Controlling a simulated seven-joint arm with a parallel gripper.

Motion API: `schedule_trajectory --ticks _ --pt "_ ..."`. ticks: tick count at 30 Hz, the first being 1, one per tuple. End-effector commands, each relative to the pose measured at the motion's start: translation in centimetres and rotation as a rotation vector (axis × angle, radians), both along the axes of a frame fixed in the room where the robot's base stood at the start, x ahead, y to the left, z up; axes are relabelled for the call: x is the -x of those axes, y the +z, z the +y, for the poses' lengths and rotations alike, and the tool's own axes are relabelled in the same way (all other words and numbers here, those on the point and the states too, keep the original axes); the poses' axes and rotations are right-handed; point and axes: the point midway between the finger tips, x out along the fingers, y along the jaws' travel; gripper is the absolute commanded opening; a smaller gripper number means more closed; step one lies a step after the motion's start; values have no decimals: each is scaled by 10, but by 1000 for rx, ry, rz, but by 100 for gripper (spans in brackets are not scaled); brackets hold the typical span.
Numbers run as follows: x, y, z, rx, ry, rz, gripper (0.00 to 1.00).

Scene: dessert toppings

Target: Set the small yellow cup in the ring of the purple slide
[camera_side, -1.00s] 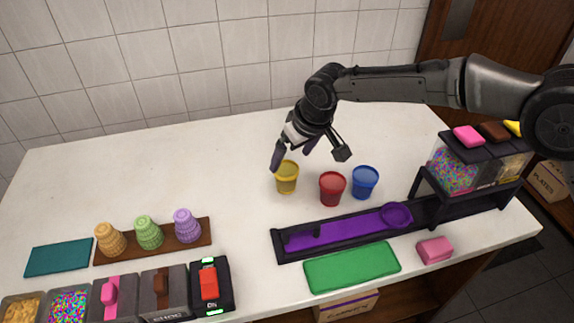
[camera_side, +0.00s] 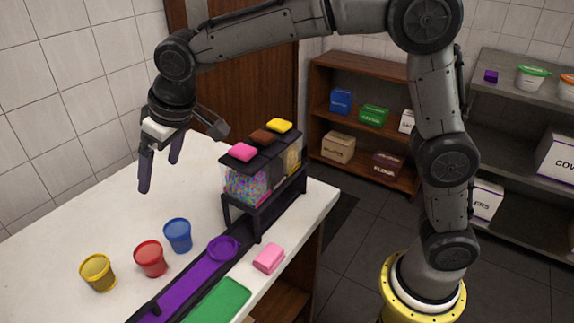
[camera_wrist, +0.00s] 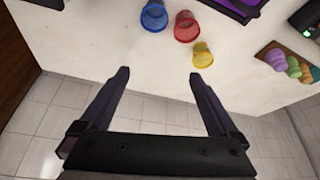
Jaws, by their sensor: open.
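The small yellow cup (camera_side: 98,273) stands upright on the white table at the left, and also shows in the wrist view (camera_wrist: 202,56). The purple slide (camera_side: 186,288) lies in a dark track, cut off by the lower edge of the side view. Its ring (camera_side: 222,249) is at the end near the dispenser and looks empty. My gripper (camera_side: 159,176) is open and empty, raised above the table, clear of the cups. In the wrist view its fingers (camera_wrist: 159,75) are spread wide, with the yellow cup beyond the right fingertip.
A red cup (camera_side: 150,258) and a blue cup (camera_side: 177,235) stand between the yellow cup and the ring. The topping dispenser (camera_side: 262,170) stands over the track's far end. A pink block (camera_side: 268,258) and green mat (camera_side: 218,301) lie in front.

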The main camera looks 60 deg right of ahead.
Motion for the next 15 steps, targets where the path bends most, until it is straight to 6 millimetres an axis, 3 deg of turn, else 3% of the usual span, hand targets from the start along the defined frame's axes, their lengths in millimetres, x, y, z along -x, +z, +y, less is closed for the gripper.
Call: schedule_trajectory --ticks 1,3,7,15 --pt "16 14 -23 -4 -23 -8 96" --pt "40 26 -51 -5 -48 -14 96" --pt "88 39 -97 -8 -94 -26 96" --pt "200 34 -166 -11 -188 -49 96"
